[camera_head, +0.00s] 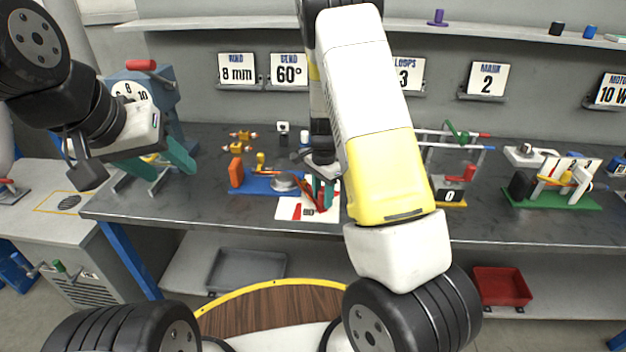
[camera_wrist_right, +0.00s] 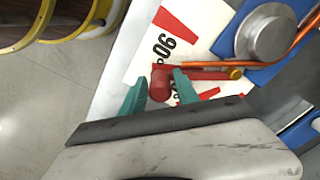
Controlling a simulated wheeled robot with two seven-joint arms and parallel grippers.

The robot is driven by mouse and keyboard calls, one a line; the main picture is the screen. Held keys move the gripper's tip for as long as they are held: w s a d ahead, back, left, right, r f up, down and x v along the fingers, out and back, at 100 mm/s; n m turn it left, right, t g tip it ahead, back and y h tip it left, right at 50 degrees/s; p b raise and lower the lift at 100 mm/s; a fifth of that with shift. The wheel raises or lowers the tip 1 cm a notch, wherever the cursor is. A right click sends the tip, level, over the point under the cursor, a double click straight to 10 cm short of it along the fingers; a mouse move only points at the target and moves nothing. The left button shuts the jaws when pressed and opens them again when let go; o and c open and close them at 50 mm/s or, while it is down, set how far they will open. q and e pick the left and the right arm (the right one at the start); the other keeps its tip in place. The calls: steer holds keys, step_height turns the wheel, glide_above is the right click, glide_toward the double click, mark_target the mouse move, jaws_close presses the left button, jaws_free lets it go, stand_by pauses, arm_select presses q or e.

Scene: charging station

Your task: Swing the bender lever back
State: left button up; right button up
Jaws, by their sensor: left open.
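The wire bender has a blue base (camera_head: 258,187) with a grey disc (camera_head: 284,182), on the bench in the middle. The disc (camera_wrist_right: 268,36) and an orange wire (camera_wrist_right: 290,50) show in the right wrist view. The red bender lever (camera_wrist_right: 205,74) points left from its pivot over a white angle card marked 90 (camera_wrist_right: 165,45). My right gripper (camera_wrist_right: 161,88) has a finger on each side of the lever's red knob, appearing closed on it. In the head view this gripper (camera_head: 322,190) is at the card's lever. My left gripper (camera_head: 160,160) is open and empty at the left.
A blue machine (camera_head: 150,90) with a dial stands by the left gripper. Orange and yellow pieces (camera_head: 237,172) sit left of the disc. A frame with a counter (camera_head: 450,192) and a green-based device (camera_head: 550,195) stand right. Signs include one reading 60° (camera_head: 289,70).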

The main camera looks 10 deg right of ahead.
jaws_close()
stand_by(1.2)
